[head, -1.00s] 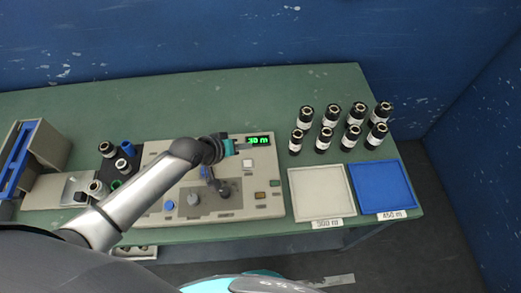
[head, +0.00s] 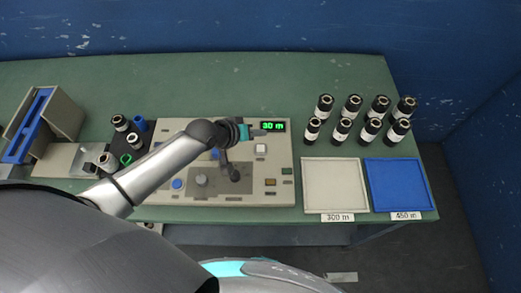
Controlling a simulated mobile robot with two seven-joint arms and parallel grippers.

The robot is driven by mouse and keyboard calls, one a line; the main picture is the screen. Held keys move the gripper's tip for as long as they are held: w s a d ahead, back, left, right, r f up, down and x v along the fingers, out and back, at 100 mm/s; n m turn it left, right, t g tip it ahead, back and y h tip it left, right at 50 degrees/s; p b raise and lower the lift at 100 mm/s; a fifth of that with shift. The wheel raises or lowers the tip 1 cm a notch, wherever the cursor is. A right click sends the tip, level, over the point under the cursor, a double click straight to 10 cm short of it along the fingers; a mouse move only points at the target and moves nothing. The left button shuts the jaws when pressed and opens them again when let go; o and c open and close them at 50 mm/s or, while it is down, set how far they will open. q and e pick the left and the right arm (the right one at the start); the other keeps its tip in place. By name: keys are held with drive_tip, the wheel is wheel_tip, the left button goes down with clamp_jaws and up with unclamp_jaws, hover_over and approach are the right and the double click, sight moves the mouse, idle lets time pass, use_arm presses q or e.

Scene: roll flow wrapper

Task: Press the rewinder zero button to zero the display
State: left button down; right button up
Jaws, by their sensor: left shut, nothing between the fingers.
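The rewinder panel (head: 213,197) is a beige console on the green table. Its display (head: 272,126) reads 30 m in green digits. My left gripper (head: 262,132) is shut and empty, just left of the display and above the white button in the picture. I cannot tell its height over the panel. My right gripper is not in view.
Several black rolls (head: 341,129) stand at the back right. A white tray (head: 310,208) labelled 300 m and a blue tray (head: 428,206) labelled 450 m lie in front of them. A grey machine with a blue strip (head: 31,122) stands at the left.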

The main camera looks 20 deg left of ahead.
use_arm(q)
drive_tip(key=b, duration=0.4)
hover_over(258, 151)
wheel_tip(258, 151, down, 5)
drive_tip(key=shift+f, duration=0.1)
drive_tip(key=shift+f+b, duration=0.35)
drive_tip(key=shift+f, duration=0.15)
idle(1.4)
drive_tip(key=shift+f, duration=0.25)
drive_tip(key=shift+f+b, duration=0.45)
drive_tip(key=shift+f, duration=0.05)
idle(0.5)
idle(0.4)
drive_tip(key=shift+r+p, duration=0.9)
drive_tip(key=shift+p, duration=0.1)
